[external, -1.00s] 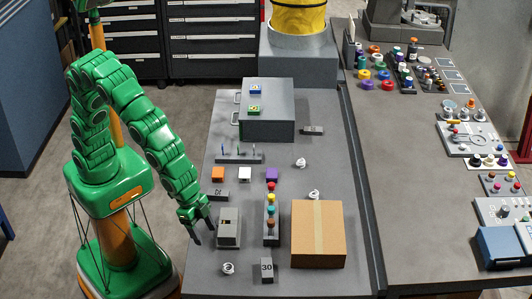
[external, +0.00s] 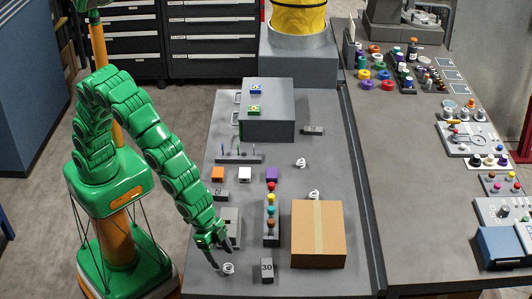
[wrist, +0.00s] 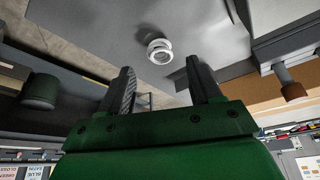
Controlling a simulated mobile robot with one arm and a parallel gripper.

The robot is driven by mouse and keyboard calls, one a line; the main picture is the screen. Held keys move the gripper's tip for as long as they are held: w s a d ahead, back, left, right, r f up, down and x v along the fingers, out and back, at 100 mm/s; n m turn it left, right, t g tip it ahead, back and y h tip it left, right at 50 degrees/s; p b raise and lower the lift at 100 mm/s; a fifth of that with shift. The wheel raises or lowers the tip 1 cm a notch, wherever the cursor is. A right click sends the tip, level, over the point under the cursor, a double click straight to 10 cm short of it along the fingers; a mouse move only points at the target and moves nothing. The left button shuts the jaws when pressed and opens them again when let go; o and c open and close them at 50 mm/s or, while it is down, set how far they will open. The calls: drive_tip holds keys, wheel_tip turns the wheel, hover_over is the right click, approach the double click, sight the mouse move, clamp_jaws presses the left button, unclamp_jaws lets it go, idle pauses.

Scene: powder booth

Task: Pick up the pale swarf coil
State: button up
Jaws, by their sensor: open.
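A pale swarf coil (external: 229,268) lies on the grey table near its front left edge. My gripper (external: 221,255) is just above and behind it, pointing down, with its fingers apart and nothing between them. In the wrist view the coil (wrist: 159,51) is a whitish ring of loops, lying beyond the fingertips and roughly centred between the two fingers of my gripper (wrist: 160,72). Two similar pale coils (external: 301,162) and (external: 314,194) lie further back on the table.
A grey block marked 30 (external: 267,270) stands right of the near coil. A cardboard box (external: 318,235) is further right. A rack of coloured knobs (external: 271,238) and a grey box (external: 234,222) stand behind. The table's left edge is close to the coil.

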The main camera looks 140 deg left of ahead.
sight(227, 267)
drive_tip(key=shift+x, duration=2.2)
drive_tip(key=c, duration=1.1)
drive_tip(key=shift+r, duration=0.1)
